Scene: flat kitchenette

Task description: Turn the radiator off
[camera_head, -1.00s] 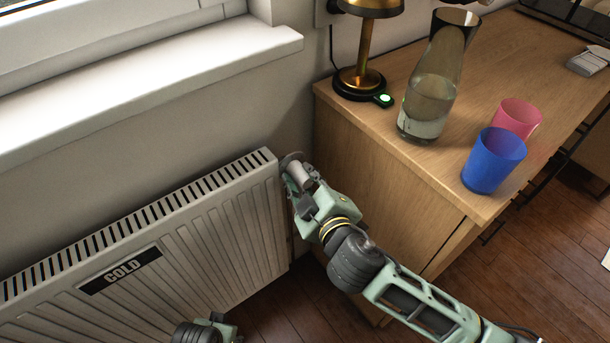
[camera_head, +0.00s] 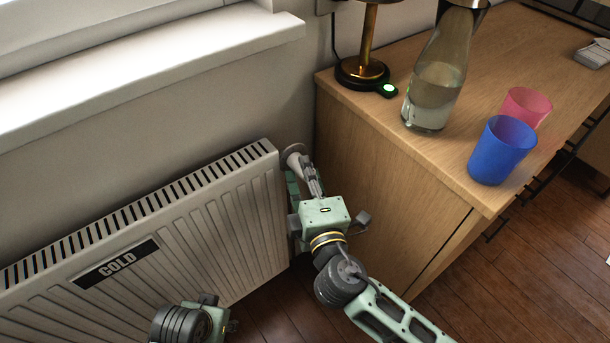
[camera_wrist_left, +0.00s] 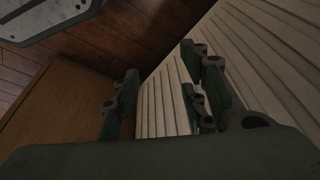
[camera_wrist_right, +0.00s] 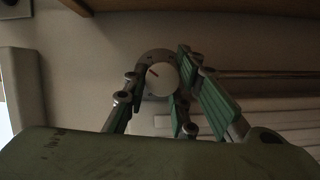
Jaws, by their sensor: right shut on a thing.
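The white radiator (camera_head: 215,235) with a black "COLD" label (camera_head: 117,263) stands under the window sill. A round whitish valve knob (camera_head: 292,152) sits at its upper right end, by the wall. In the right wrist view the knob's face (camera_wrist_right: 161,78) shows a short reddish mark pointing up and left. My right gripper (camera_head: 303,168) is shut on the knob, with its fingers on either side of it. My left gripper (camera_wrist_left: 162,88) is open and empty in front of the radiator's ribbed panel; its fingers are hidden in the head view.
A wooden cabinet (camera_head: 385,190) stands close to the right of the valve. On it are a brass lamp (camera_head: 366,40), a glass carafe (camera_head: 433,85), a blue cup (camera_head: 500,150) and a pink cup (camera_head: 528,105). The window sill (camera_head: 150,75) juts out above the radiator.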

